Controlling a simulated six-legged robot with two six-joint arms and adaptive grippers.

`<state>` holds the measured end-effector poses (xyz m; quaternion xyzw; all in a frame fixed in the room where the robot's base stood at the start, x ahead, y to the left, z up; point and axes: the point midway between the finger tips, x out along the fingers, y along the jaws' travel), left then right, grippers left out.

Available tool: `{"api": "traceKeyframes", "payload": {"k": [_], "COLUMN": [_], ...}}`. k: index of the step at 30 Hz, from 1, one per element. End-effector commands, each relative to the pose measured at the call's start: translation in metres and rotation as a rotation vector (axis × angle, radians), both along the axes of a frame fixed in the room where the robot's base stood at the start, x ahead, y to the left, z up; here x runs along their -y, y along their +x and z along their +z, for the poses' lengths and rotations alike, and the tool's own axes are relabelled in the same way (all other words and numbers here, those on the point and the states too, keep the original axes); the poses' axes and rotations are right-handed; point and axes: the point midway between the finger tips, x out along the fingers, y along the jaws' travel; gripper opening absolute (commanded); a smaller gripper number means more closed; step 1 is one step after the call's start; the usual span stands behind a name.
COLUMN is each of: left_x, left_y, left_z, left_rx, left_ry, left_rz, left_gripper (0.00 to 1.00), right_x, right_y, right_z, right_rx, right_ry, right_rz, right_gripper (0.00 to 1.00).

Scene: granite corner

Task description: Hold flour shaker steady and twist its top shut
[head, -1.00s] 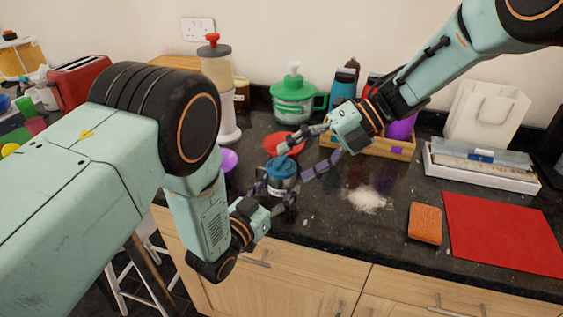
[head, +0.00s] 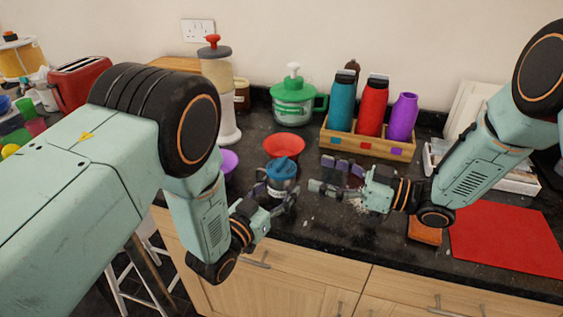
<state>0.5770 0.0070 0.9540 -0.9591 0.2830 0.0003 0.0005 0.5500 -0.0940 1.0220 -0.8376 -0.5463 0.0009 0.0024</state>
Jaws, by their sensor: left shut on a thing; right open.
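The flour shaker (head: 281,168) has a blue top and a dark body with a pale label. It stands upright on the dark granite counter near the front edge. My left gripper (head: 279,192) is shut on its body from the front left, and its fingers hide part of the lower body. My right gripper (head: 322,174) is open and empty, to the right of the shaker and apart from it, with its fingers pointing left towards it. I cannot tell whether the blue top is fully shut.
A red bowl (head: 284,146) stands right behind the shaker, and a purple round thing (head: 228,161) to its left. A wooden rack (head: 340,143) with several bottles stands behind my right gripper. An orange sponge (head: 424,232) and red mat (head: 507,240) lie to the right.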

Motion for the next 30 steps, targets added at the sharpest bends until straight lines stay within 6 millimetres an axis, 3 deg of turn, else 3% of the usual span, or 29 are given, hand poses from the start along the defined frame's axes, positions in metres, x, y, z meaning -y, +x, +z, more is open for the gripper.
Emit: {"api": "traceKeyframes", "payload": {"k": [9, 15, 21, 30], "left_x": [0.0, 0.0, 0.0, 0.0], "left_y": [0.0, 0.0, 0.0, 0.0], "left_z": [0.0, 0.0, 0.0, 0.0], "left_rx": [0.001, 0.001, 0.001, 0.001], "left_ry": [-0.001, -0.001, -0.001, -0.001], "left_rz": [0.0, 0.0, 0.0, 0.0], "left_gripper": [0.23, 0.23, 0.23, 0.23], "right_x": [-0.056, -0.081, -0.092, -0.093], "right_y": [0.022, 0.034, 0.039, 0.04], "right_z": [-0.001, 0.0, 0.0, 0.0], "right_rx": [0.005, 0.004, 0.003, 0.003], "right_ry": [-0.004, -0.003, -0.001, -0.001], "right_rz": [0.008, 0.005, 0.003, 0.002], "right_gripper": [0.7, 0.7, 0.7, 0.68]}}
